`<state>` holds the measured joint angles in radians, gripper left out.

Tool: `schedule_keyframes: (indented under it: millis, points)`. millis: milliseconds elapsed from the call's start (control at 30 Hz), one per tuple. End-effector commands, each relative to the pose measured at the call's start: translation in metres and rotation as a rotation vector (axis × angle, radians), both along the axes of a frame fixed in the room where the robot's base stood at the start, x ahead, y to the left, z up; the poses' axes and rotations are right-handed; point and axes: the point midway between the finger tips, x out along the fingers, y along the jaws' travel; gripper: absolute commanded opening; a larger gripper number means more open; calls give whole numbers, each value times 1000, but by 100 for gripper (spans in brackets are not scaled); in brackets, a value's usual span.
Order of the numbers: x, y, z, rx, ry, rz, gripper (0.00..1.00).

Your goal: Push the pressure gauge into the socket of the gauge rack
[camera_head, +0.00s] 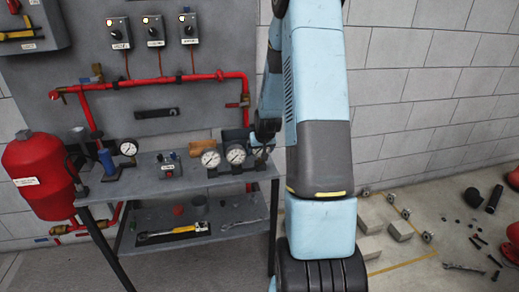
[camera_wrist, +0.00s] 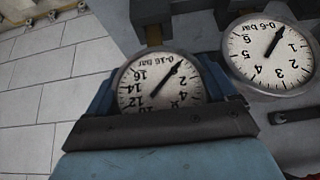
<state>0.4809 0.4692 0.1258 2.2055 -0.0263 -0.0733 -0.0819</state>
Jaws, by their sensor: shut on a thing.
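A round white-faced pressure gauge marked 0-16 bar (camera_wrist: 155,85) sits between the fingers of my gripper (camera_wrist: 160,88), which is shut on it, in the wrist view. A brass-coloured piece shows just past it, close to the dark gauge rack (camera_wrist: 200,30). Whether the gauge's stem is in a socket is hidden. In the head view my gripper (camera_head: 262,148) is at the right end of the rack, and the held gauge is hard to make out. Two white gauges (camera_head: 211,158) (camera_head: 235,154) stand in the rack. A gauge marked 0-6 bar (camera_wrist: 270,55) is beside the held one.
A lower shelf holds a wrench (camera_head: 172,233). A red tank (camera_head: 40,175) stands left. Blocks and fittings lie on the floor right.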

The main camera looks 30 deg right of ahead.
Motion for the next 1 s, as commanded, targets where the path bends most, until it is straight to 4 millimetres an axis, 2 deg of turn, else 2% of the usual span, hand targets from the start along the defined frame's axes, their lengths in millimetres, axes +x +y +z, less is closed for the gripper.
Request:
schedule_keyframes:
  millis: [933, 967, 1000]
  points:
    - [0, 0, -19, 0, 0, 0, 8]
    - [0, 0, -19, 0, 0, 0, 88]
    - [0, 0, -18, 0, 0, 0, 92]
